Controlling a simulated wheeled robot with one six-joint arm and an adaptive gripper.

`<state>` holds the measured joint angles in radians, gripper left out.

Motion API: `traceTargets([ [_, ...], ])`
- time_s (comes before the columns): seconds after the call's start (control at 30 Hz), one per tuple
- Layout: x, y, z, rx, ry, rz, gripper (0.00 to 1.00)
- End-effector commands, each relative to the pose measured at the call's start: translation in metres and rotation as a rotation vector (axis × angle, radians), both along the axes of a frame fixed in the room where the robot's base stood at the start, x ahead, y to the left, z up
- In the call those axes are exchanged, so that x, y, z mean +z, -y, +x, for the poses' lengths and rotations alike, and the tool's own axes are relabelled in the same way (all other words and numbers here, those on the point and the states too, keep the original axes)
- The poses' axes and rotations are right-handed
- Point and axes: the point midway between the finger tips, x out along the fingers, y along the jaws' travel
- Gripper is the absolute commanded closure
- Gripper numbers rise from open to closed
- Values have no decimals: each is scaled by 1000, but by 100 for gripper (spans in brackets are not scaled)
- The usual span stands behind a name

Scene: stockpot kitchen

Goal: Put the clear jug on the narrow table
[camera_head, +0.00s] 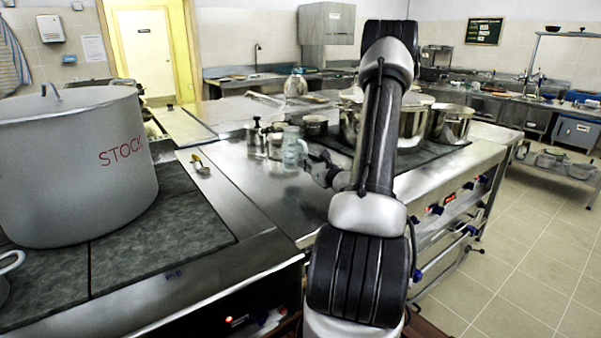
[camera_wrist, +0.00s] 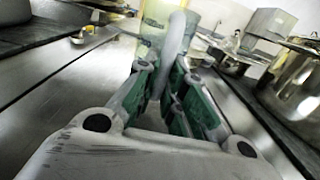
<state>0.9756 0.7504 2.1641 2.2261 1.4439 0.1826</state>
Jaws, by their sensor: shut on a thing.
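The clear jug (camera_head: 291,148) stands upright-looking over the steel worktop in the middle of the head view. My gripper (camera_head: 314,166) is just right of it, at the end of my arm. In the wrist view my gripper (camera_wrist: 172,88) is shut on the jug's handle, a thick curved loop between the fingers. The pale greenish jug body (camera_wrist: 152,34) shows beyond the fingertips, partly hidden by the handle. I cannot tell whether the jug's base touches the worktop. I cannot tell for certain which surface is the narrow table.
A large pot marked STOCK (camera_head: 75,170) stands on the left cooktop. Small metal canisters (camera_head: 255,138) stand behind the jug. Steel pots (camera_head: 450,124) stand on the right cooktop. A low steel stand with bowls (camera_head: 565,171) is at far right. Tiled floor (camera_head: 510,240) is clear.

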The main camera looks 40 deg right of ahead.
Motion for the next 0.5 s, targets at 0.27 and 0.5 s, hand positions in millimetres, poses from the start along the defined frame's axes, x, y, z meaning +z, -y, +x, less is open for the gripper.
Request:
traceTargets([
  [0.27,-39,0,0,0,1,2,100],
  [0.5,-45,0,0,-1,2,-1,100],
])
